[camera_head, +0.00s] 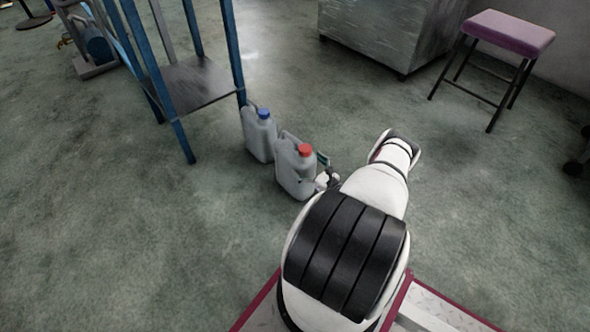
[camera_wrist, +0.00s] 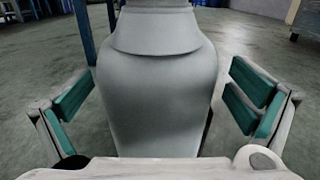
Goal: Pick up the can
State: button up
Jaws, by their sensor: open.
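Two grey cans stand upright on the floor in the head view. The nearer can (camera_head: 294,172) has a red cap, and the other can (camera_head: 257,137) has a blue cap. My gripper (camera_head: 322,170) is at the right side of the red-capped can, mostly hidden behind my arm. In the wrist view a grey can body (camera_wrist: 155,80) fills the middle, between the two green-padded fingers of my gripper (camera_wrist: 160,103). The fingers are apart, with a gap visible on each side of the can. The can's cap is out of the wrist view.
A blue-legged stand with a low shelf (camera_head: 192,84) is just behind and left of the cans. A metal cabinet (camera_head: 385,32) and a purple-topped stool (camera_head: 508,32) stand at the back right. The floor (camera_head: 110,230) to the left is clear.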

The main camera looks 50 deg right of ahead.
aim_at(299, 156)
jog(key=x, duration=0.1)
jog(key=b+x, duration=0.1)
jog(key=x, duration=0.1)
jog(key=b+x, duration=0.1)
jog(key=x, duration=0.1)
jog(key=shift+a+r, duration=0.1)
jog(key=shift+r, duration=0.15)
jog(key=c, duration=1.6)
jog(key=shift+o, duration=0.2)
